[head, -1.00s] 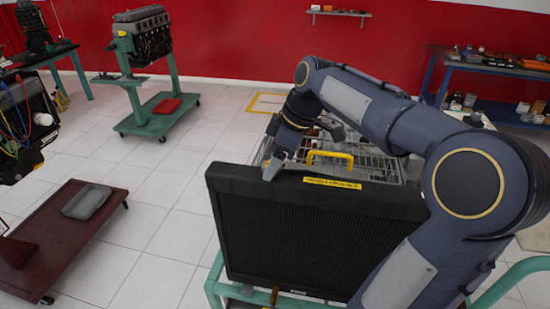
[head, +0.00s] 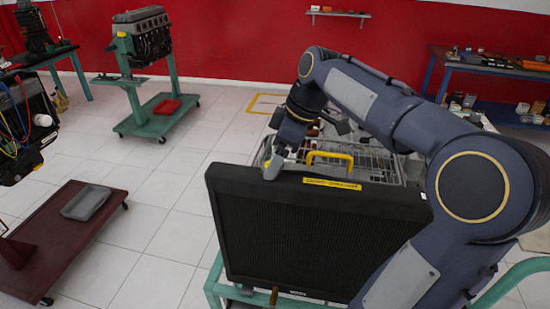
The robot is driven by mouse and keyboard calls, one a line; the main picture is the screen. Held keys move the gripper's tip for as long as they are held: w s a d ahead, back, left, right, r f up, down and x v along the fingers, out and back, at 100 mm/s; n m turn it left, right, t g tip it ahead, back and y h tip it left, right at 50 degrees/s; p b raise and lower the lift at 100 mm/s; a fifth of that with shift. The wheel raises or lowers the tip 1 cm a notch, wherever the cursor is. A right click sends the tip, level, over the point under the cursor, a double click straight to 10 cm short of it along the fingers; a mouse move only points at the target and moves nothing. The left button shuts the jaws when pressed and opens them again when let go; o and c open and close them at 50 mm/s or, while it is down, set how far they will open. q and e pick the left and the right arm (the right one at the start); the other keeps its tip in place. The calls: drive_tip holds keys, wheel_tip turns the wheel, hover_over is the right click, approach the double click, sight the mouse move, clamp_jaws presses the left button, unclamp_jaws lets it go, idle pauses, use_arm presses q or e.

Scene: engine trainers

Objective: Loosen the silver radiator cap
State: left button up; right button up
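The black radiator (head: 320,235) stands upright in front of me, with a yellow warning label (head: 332,183) along its top edge. The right arm reaches in from the right, and my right gripper (head: 272,168) points down at the back left of the radiator's top edge. I cannot make out the silver radiator cap; the gripper is over that corner and may cover it. Whether the fingers are open or closed on something does not show clearly. My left gripper is out of view.
Behind the radiator is a grey engine frame with a yellow handle (head: 330,155). A teal stand (head: 215,285) carries the radiator. A maroon cart (head: 65,235) with a grey tray (head: 87,202) stands at left. White floor is clear between them.

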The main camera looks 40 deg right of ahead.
drive_tip(key=v, duration=0.6)
idle(0.4)
drive_tip(key=s+a+f+m+t+y, duration=0.1)
drive_tip(key=s+a+f+m+t, duration=0.1)
drive_tip(key=s+a+f+m, duration=0.7)
drive_tip(key=s+a+f, duration=0.6)
drive_tip(key=a+f, duration=0.1)
drive_tip(key=f, duration=0.2)
drive_tip(key=shift+a+m, duration=0.35)
drive_tip(key=shift+m, duration=0.05)
